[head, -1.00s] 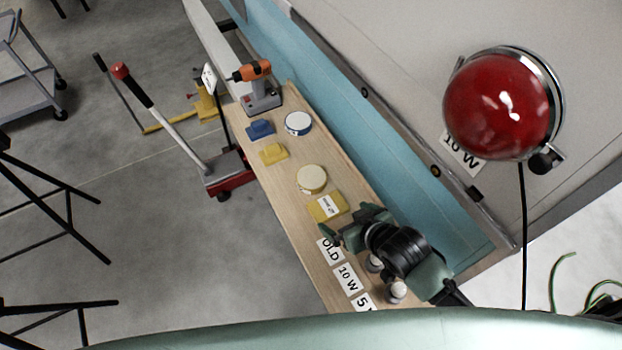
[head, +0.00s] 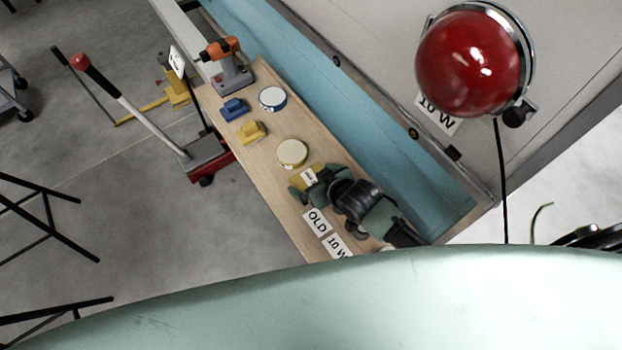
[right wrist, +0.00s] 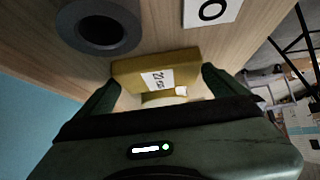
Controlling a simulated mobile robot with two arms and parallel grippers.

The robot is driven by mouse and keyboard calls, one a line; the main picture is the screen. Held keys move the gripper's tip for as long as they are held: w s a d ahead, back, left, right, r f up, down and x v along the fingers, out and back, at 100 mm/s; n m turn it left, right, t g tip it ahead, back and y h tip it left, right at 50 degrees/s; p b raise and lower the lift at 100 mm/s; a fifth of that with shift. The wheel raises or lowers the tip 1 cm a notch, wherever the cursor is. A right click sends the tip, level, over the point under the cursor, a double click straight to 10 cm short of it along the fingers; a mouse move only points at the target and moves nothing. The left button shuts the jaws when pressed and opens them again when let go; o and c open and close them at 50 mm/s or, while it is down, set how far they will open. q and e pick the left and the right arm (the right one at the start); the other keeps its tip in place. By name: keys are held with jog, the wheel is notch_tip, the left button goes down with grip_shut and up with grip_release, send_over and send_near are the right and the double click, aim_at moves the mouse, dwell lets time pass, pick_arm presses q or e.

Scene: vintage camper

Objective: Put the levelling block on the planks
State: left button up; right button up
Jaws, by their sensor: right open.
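A yellow box with a white label (head: 309,175) lies on a long wooden board (head: 280,203). My right gripper (head: 313,184) is open over it. In the right wrist view the yellow box (right wrist: 156,68) lies between and just ahead of the open fingers (right wrist: 158,88); I cannot tell whether they touch it. A stepped yellow block (head: 252,132) and a similar blue block (head: 234,108) sit farther along the board. No frame names which one is the levelling block. Separate planks are not clearly seen. My left gripper is out of view.
A grey ring (right wrist: 103,30) is close to the right gripper. A red lamp (head: 470,64) overhangs the right; a red jack (head: 208,160) stands left.

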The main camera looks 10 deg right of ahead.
jog(key=c, duration=1.2)
jog(key=shift+c, duration=0.2)
